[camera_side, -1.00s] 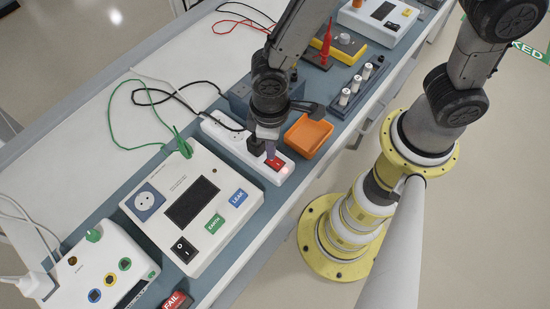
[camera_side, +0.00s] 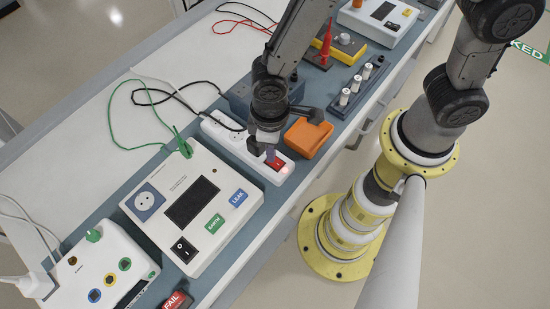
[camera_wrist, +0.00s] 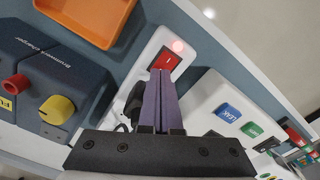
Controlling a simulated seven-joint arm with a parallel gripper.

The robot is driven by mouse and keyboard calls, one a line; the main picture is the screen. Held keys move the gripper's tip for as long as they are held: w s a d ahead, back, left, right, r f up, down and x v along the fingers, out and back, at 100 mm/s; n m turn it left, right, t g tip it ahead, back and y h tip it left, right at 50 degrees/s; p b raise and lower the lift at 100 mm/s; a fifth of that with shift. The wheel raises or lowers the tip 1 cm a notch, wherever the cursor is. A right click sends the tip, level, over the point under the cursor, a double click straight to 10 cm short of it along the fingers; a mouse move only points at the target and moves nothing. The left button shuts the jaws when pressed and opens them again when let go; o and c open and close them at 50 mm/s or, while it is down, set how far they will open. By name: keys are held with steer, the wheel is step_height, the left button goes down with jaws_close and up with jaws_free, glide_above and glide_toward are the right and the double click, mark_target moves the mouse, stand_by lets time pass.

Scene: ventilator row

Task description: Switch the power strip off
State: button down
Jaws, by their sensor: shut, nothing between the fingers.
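The white power strip (camera_side: 217,132) lies on the blue-grey bench mat. Its red rocker switch (camera_side: 277,163) is at the near end, beside a small glowing pinkish lamp (camera_side: 285,170). My gripper (camera_side: 270,157) is shut and empty, pointing down at the switch, with its fingertips at or just above the rocker's edge; I cannot tell whether they touch. In the wrist view, the purple fingers (camera_wrist: 161,73) lie together, with their tips at the lower edge of the red switch (camera_wrist: 165,61). The lamp (camera_wrist: 178,46) is lit there too. My gripper hides the strip's middle.
An orange tray (camera_side: 308,138) stands close to the right of the strip. A white tester (camera_side: 190,210) with a dark screen stands to the left. A black cable (camera_side: 165,102) runs to the strip. A fuse-like rack (camera_side: 357,88) stands farther back.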

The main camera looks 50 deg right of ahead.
steer(key=shift+f, duration=0.3)
steer(key=shift+r, duration=3.55)
steer(key=shift+w+d+r, duration=0.1)
steer(key=shift+w+d, duration=0.15)
steer(key=shift+w, duration=0.05)
steer(key=w+d+r+m+t+y, duration=0.1)
steer(key=d+r+m+t, duration=0.1)
steer(key=d+r, duration=0.55)
steer(key=w+d+r+m+t, duration=0.2)
steer(key=d+r+m, duration=0.1)
steer(key=d+r, duration=0.4)
steer(key=s+d+r, duration=0.2)
steer(key=s+d, duration=0.1)
steer(key=s, duration=0.2)
steer(key=s+d+r+m+t+h, duration=0.1)
steer(key=s+d, duration=0.2)
steer(key=s, duration=0.3)
steer(key=shift+s+r+t, duration=0.3)
steer(key=shift+r, duration=0.05)
